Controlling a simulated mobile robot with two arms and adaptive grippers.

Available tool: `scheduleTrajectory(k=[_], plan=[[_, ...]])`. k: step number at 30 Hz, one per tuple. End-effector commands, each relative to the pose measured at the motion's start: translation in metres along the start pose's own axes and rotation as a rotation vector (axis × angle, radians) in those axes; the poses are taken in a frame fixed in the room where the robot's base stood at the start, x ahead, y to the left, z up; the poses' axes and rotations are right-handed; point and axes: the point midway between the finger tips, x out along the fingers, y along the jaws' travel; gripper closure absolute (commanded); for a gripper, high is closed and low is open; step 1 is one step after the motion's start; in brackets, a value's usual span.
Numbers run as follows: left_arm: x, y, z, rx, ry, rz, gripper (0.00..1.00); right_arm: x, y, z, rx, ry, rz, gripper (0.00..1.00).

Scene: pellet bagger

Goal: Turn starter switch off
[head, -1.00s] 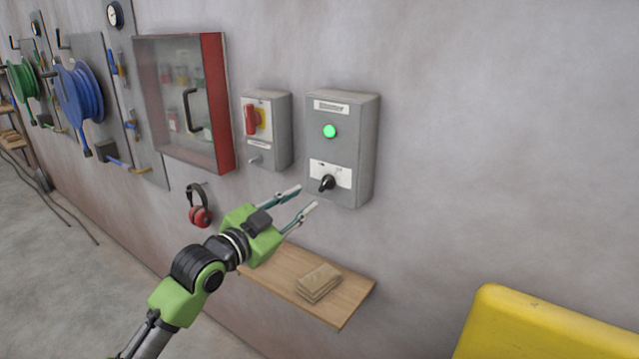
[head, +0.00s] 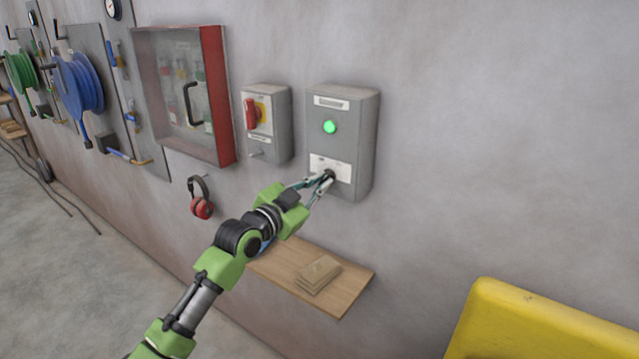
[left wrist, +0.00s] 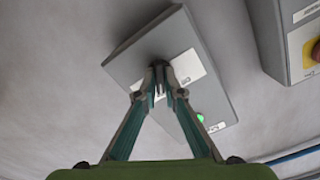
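The starter box (head: 342,117) is a grey wall box with a lit green lamp (head: 330,127) and a black rotary starter switch (head: 329,174) on a white label near its bottom. My left gripper (head: 325,181) is at the switch, its fingertips closed in around the knob. In the left wrist view the fingertips (left wrist: 158,72) meet at the dark knob on the box (left wrist: 133,65), mostly hiding it. The knob's angle cannot be read. My right gripper is in neither view.
A grey box with a red handle on yellow (head: 252,113) hangs just left of the starter box. A red-framed cabinet (head: 215,95) and red ear muffs (head: 201,205) are further left. A wooden shelf (head: 345,292) with folded brown items lies below; a yellow object (head: 530,325) stands at lower right.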

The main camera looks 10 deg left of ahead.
Motion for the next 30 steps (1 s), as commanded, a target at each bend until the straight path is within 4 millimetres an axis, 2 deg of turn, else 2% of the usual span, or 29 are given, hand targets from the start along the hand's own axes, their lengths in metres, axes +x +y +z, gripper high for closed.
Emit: scheduleTrajectory(k=[14, 20, 30], plan=[[0.000, 0.000, 0.000, -0.060, -0.001, 0.000, 1.00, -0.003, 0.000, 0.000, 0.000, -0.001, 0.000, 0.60], [0.000, -0.001, -0.001, -0.187, 0.000, 0.000, 1.00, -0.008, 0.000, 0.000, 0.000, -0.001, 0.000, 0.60], [0.000, 0.000, -0.001, -0.502, -0.001, 0.000, 1.00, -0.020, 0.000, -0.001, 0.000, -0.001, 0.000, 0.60]])
